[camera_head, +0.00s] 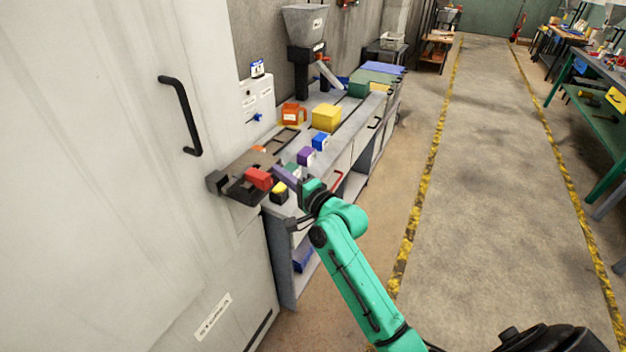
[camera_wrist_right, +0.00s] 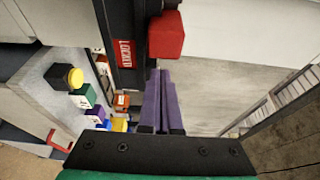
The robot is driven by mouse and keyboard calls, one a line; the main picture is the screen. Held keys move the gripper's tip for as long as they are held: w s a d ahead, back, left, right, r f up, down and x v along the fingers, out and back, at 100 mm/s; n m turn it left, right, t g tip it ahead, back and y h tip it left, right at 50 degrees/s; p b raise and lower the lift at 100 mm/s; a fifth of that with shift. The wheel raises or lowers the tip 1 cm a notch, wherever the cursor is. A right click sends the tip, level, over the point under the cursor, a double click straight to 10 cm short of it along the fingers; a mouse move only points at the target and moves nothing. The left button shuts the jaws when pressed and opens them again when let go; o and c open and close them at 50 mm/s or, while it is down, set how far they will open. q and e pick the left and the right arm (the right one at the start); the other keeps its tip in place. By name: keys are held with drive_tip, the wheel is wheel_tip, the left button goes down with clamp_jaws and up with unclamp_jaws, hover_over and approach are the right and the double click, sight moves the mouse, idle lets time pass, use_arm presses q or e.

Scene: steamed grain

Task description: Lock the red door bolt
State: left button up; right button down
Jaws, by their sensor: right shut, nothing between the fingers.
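The red door bolt knob (camera_head: 258,179) sits on a dark bolt housing (camera_head: 243,191) at the edge of the large pale door (camera_head: 130,150). In the right wrist view the red knob (camera_wrist_right: 166,36) is just beyond the fingertips, slightly above them. A red "LOCKED" label (camera_wrist_right: 124,53) shows on the dark housing to its left. My right gripper (camera_head: 276,170) has purple fingers and is just right of the knob. In the wrist view its fingers (camera_wrist_right: 158,75) are together and empty. I cannot tell if they touch the knob. My left gripper is not in view.
A grey bench behind the bolt holds several coloured blocks, including a yellow one (camera_head: 326,118) and a purple one (camera_head: 305,155), and an orange mug (camera_head: 293,114). A black door handle (camera_head: 181,115) is at the upper left. The floor (camera_head: 480,190) to the right is clear.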

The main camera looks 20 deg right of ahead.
drive_tip(key=d+b+v, duration=0.1)
drive_tip(key=b+v, duration=0.3)
drive_tip(key=v, duration=0.6)
wheel_tip(320, 180, down, 16)
drive_tip(key=w+d+n+g+h, duration=0.1)
drive_tip(key=w+d+g+h, duration=0.1)
drive_tip(key=d+g, duration=0.1)
drive_tip(key=s+d+f+n+g+h, duration=0.15)
drive_tip(key=s+f, duration=0.25)
drive_tip(key=f, duration=0.7)
drive_tip(key=s+d+f+n+g+h, duration=0.1)
drive_tip(key=s+f+n+g, duration=0.25)
drive_tip(key=f, duration=0.75)
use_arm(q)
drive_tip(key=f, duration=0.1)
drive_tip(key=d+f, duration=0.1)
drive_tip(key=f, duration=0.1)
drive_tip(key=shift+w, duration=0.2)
use_arm(e)
drive_tip(key=s+d+f+n+g, duration=0.1)
drive_tip(key=s+f+n+g, duration=0.1)
drive_tip(key=s+f, duration=0.5)
drive_tip(key=s+d+f+n+g+h, duration=0.1)
drive_tip(key=s+f+n+g, duration=0.2)
drive_tip(key=s, duration=1.2)
drive_tip(key=s+f+n+g+h, duration=0.1)
drive_tip(key=s+f+n, duration=0.4)
drive_tip(key=s+f, duration=0.6)
drive_tip(key=shift+d+g, duration=0.4)
drive_tip(key=shift+g, duration=0.5)
